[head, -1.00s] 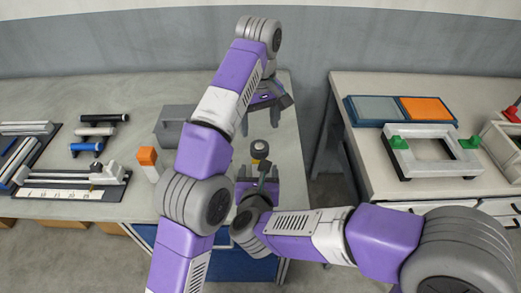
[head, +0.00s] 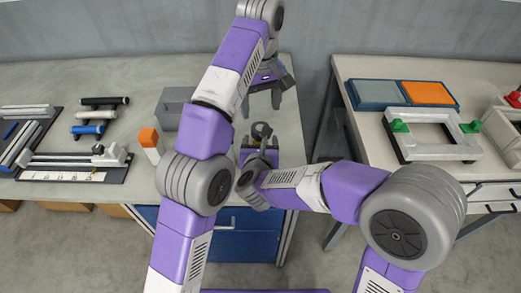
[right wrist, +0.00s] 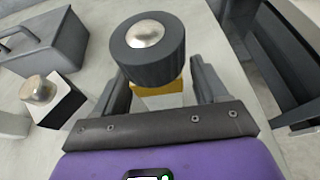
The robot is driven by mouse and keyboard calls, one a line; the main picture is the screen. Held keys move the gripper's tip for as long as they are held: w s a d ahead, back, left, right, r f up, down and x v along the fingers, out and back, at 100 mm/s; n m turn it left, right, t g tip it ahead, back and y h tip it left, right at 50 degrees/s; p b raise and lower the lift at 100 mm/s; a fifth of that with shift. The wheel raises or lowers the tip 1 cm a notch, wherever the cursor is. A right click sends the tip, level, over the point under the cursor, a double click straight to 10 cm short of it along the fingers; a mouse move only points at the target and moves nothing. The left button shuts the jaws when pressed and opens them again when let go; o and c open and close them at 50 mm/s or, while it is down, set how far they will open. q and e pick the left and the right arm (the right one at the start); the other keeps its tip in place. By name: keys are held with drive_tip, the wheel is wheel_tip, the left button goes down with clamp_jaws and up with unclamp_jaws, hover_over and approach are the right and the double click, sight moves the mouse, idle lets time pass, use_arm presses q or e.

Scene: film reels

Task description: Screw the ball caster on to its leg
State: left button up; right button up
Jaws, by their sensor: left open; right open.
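The ball caster (right wrist: 147,42) is a dark ribbed ring with a silver ball on top. In the right wrist view a yellow band and a pale part (right wrist: 160,98), perhaps its leg, show below it. My right gripper (right wrist: 153,88) is open, with a finger on either side of the yellow-banded piece; contact cannot be told. In the head view the caster (head: 262,130) stands near the right end of the left table, and my arm partly hides it. My left gripper (head: 261,102) is open and empty, just behind the caster in the picture.
A grey box (head: 172,106) and an orange-topped white block (head: 149,142) stand left of my left arm. Racks and rods (head: 98,115) lie farther left. The right table (head: 370,178), across a gap, holds a blue tray (head: 373,97) and a white frame (head: 432,151).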

sight(261, 128)
drive_tip(key=shift+w+f, duration=0.1)
drive_tip(key=shift+w, duration=0.15)
clamp_jaws()
use_arm(q)
drive_tip(key=shift+m, duration=2.3)
drive_tip(key=shift+f, duration=0.1)
drive_tip(key=shift+f, duration=3.9)
